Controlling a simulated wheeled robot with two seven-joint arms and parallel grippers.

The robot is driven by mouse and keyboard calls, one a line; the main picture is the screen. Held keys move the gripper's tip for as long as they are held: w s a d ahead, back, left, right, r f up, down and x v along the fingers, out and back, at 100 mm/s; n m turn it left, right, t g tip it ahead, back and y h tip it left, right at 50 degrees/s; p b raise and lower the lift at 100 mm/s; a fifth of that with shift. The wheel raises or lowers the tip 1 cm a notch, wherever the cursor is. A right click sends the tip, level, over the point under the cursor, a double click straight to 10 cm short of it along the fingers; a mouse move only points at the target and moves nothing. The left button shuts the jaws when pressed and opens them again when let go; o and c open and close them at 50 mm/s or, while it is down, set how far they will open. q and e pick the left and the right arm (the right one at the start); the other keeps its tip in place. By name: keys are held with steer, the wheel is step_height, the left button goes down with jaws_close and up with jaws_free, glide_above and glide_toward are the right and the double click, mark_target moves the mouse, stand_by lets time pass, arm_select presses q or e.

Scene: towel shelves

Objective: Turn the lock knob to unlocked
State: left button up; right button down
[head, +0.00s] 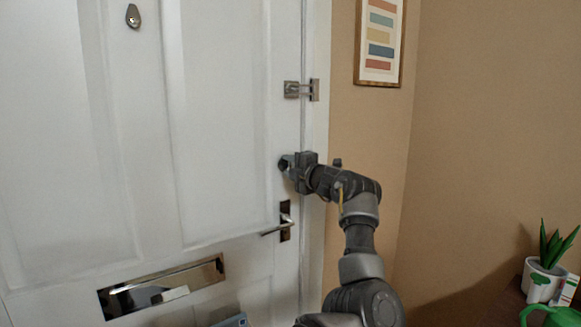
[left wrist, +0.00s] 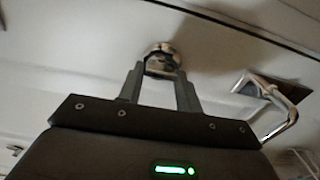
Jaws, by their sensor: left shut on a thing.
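The round metal lock knob (left wrist: 162,52) is on the white door (head: 230,120), near its right edge and above the door handle (head: 285,222). In the head view the knob is mostly hidden behind my left gripper (head: 288,164). The left wrist view shows the two fingers of my left gripper (left wrist: 161,74) shut on the knob, one finger on either side of it. The knob's mark or turn position cannot be made out. My right gripper is not in view.
The lever handle, also in the left wrist view (left wrist: 275,95), sticks out close below my left gripper. A metal latch (head: 301,90) is above it on the door edge. A mail slot (head: 165,286) is lower left. A potted plant (head: 541,280) and green watering can (head: 550,317) stand at lower right.

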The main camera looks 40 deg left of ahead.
arm_select(q)
steer(key=o, duration=1)
steer(key=shift+d, duration=0.35)
steer(key=b+v, duration=0.2)
steer(key=v, duration=0.8)
steer(key=shift+s+a+r+b, duration=0.1)
steer(key=shift+b, duration=0.25)
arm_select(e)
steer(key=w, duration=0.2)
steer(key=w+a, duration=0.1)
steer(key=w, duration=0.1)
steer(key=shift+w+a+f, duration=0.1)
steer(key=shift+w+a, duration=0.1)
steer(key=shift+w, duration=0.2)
